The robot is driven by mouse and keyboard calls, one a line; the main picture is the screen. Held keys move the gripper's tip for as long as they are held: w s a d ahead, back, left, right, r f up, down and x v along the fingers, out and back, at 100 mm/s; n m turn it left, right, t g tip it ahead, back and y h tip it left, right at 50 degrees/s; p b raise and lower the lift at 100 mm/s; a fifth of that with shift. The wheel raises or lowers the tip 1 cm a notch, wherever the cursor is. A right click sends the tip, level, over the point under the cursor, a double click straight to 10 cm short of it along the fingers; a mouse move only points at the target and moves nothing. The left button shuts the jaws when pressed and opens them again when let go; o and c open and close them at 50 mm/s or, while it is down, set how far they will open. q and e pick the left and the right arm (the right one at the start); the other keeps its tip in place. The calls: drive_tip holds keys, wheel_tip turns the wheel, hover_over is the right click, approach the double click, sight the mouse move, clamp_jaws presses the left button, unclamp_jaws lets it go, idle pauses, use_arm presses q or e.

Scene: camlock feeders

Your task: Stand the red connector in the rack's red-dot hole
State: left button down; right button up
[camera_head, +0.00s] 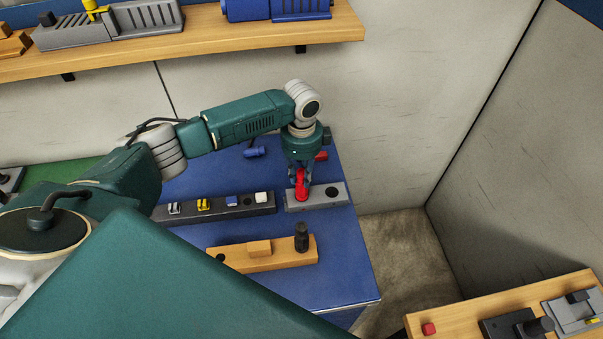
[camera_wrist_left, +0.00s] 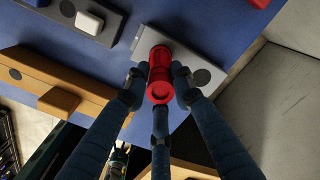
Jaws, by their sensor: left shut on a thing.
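The red connector (camera_head: 301,189) is upright in my left gripper (camera_head: 300,178), over the left part of a short grey rack (camera_head: 319,203). In the left wrist view three fingers of the left gripper (camera_wrist_left: 159,90) close around the connector (camera_wrist_left: 160,68), which stands against the grey rack (camera_wrist_left: 187,54). The rack's dark round hole on the right (camera_head: 332,191) is empty. The connector and fingers cover the rack's left part, so I cannot tell whether its lower end is inside a hole. No red dot can be made out. My right gripper is out of view.
A dark rack (camera_head: 222,208) with several small coloured parts stands just left. A wooden block (camera_head: 264,260) with a black peg (camera_head: 302,237) lies in front. A blue part (camera_head: 254,152) and another red part (camera_head: 321,156) lie behind. The blue table's right edge is close.

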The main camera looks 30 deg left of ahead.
use_arm(q)
drive_tip(key=c, duration=1.4)
unclamp_jaws()
wheel_tip(320, 180, up, 12)
drive_tip(key=shift+f, duration=0.25)
wheel_tip(320, 180, up, 4)
drive_tip(key=p, duration=0.3)
drive_tip(key=shift+r+p, duration=0.25)
drive_tip(key=shift+p, duration=0.15)
